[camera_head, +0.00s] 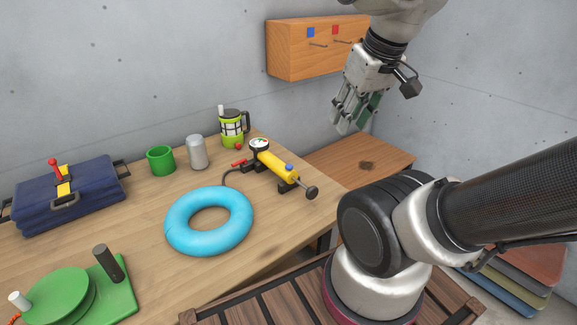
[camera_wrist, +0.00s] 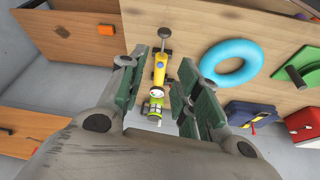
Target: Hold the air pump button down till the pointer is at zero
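The yellow air pump (camera_head: 276,168) lies on the wooden workbench, with a round white gauge (camera_head: 259,144) at its back end and a black plunger knob (camera_head: 311,192) at its front end. A small blue button (camera_head: 289,167) sits on top near the plunger end. The gauge's pointer is too small to read. A hose runs from the pump toward the blue ring (camera_head: 208,221). My gripper (camera_head: 349,117) is in the air, right of and above the pump. In the wrist view my gripper (camera_wrist: 160,75) has its fingers apart with nothing between them; the pump (camera_wrist: 160,68) shows beyond the gap.
A lantern (camera_head: 232,130), a grey can (camera_head: 197,153) and a green cup (camera_head: 160,160) stand behind the pump. A blue toolbox (camera_head: 70,195) is at left, a green device (camera_head: 85,295) at front left. A wooden cabinet (camera_head: 300,50) hangs on the wall near my gripper.

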